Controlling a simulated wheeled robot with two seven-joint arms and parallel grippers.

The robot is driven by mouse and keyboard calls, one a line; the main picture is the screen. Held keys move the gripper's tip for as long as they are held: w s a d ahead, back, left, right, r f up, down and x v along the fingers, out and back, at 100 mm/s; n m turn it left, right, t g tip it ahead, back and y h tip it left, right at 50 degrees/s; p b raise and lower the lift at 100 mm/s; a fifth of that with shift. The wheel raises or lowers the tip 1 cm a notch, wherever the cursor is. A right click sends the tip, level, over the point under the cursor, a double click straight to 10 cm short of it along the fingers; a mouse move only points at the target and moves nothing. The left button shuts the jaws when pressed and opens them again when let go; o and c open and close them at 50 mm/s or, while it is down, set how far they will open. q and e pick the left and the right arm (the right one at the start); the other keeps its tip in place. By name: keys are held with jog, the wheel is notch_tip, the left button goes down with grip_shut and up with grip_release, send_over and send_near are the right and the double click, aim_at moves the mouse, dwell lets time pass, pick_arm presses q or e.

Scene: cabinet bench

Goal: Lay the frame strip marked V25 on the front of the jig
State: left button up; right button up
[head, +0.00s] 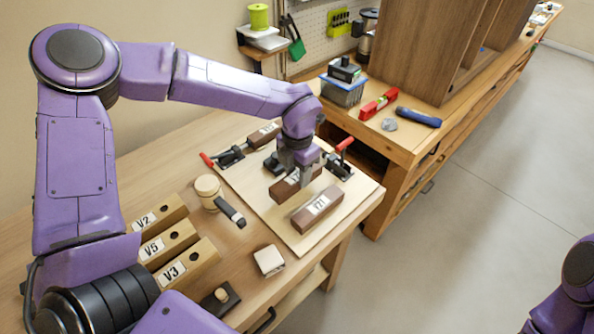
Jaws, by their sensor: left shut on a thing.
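My left gripper (299,165) is shut on a dark brown strip (288,190) over the jig board. The held strip's white label is mostly hidden by my fingers, so I cannot read it as V25. I cannot tell whether it touches the board. The jig (270,214) is a pale wooden board on the bench. A second brown strip (311,214) lies at its front right, with a label that looks like V21. A third brown strip (263,134) lies at the back, its label unreadable. My right gripper is out of view.
Black toggle clamps with red handles, left (228,157) and right (341,161), stand on the jig. Light wooden blocks marked V2 (172,212), V5 (187,236) and V3 (203,262) sit left. A mallet (209,188) and a pale block (268,261) lie near the board.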

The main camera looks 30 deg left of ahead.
pick_arm(q)
jog(key=shift+f+b, duration=0.35)
jog(key=shift+f, duration=1.45)
dwell(1.5)
jog(key=o, duration=1.3)
jog(key=shift+o, duration=0.2)
notch_tip(320, 180, up, 7)
jog(key=p, duration=0.6)
jog(key=shift+r+p, duration=0.1)
jog(key=shift+p, duration=0.3)
